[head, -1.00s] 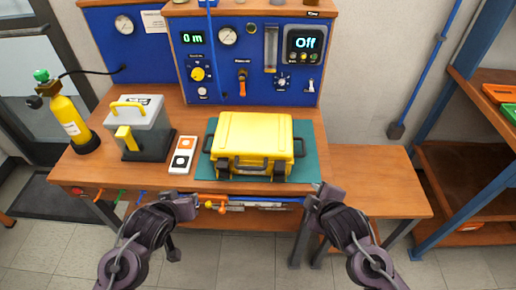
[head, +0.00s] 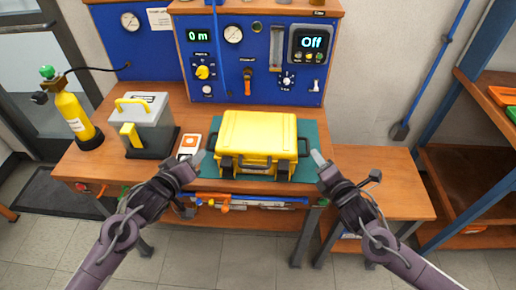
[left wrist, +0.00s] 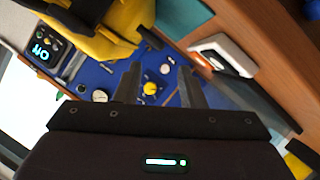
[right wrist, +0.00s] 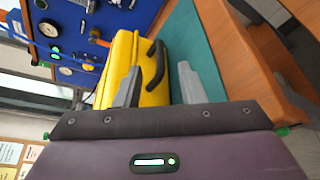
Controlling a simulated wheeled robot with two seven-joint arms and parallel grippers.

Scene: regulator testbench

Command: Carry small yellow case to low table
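The small yellow case (head: 256,138) lies flat on a green mat (head: 314,150) on the workbench, with a dark handle at each side and dark latches in front. My left gripper (head: 203,160) is just left of the case, apart from it. In the left wrist view its two fingers (left wrist: 160,88) are spread with nothing between. My right gripper (head: 318,158) is just right of the case; in the right wrist view its fingers (right wrist: 158,85) are spread near the case's side handle (right wrist: 155,62). The low table (head: 385,185) adjoins the bench on the right, its visible top bare.
A grey case with yellow handle (head: 147,122) and a yellow gas bottle (head: 76,115) stand left on the bench. A small white-and-orange box (head: 188,146) lies beside the mat. The blue panel (head: 260,60) rises behind. A shelf rack (head: 470,150) stands at right.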

